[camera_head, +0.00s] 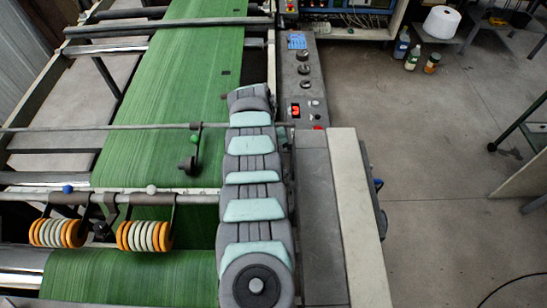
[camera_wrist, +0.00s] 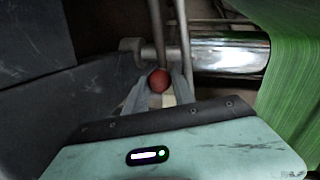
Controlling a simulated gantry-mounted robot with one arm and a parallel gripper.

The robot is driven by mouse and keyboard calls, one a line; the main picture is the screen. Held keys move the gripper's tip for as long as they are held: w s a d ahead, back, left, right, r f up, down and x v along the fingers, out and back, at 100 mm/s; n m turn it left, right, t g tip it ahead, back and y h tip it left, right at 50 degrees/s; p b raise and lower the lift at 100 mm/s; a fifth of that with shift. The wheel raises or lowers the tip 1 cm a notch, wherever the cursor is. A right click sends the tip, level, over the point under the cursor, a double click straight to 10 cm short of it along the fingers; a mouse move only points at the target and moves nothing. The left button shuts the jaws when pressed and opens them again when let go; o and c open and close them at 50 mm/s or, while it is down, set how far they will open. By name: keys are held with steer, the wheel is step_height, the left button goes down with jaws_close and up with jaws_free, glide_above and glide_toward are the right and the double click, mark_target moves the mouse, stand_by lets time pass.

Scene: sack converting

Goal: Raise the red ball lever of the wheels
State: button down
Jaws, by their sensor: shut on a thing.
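The red ball (camera_wrist: 159,81) of the lever shows in the wrist view, near the middle. My gripper (camera_wrist: 159,88) is shut on it, with a pale finger on each side of the ball. A grey rod runs up from the ball in that view, beside a bracket. In the head view my arm reaches away along the machine, and its far end hides the gripper and the red ball. The orange and white wheels (camera_head: 145,236) hang from a crossbar at the lower left of the head view, with a second set (camera_head: 58,233) beside them.
A green web (camera_head: 180,85) runs through the machine and also shows at the right of the wrist view. A shiny roller (camera_wrist: 230,52) is close to the gripper. A control panel (camera_head: 303,75) stands right of my arm. Open floor lies farther right.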

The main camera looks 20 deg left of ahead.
steer(key=c, duration=1.1)
jaws_free()
steer(key=shift+w, duration=0.1)
steer(key=shift+o, duration=0.2)
steer(key=shift+r, duration=0.1)
steer(key=v, duration=1)
steer(key=shift+r+p, duration=0.35)
steer(key=shift+p, duration=0.1)
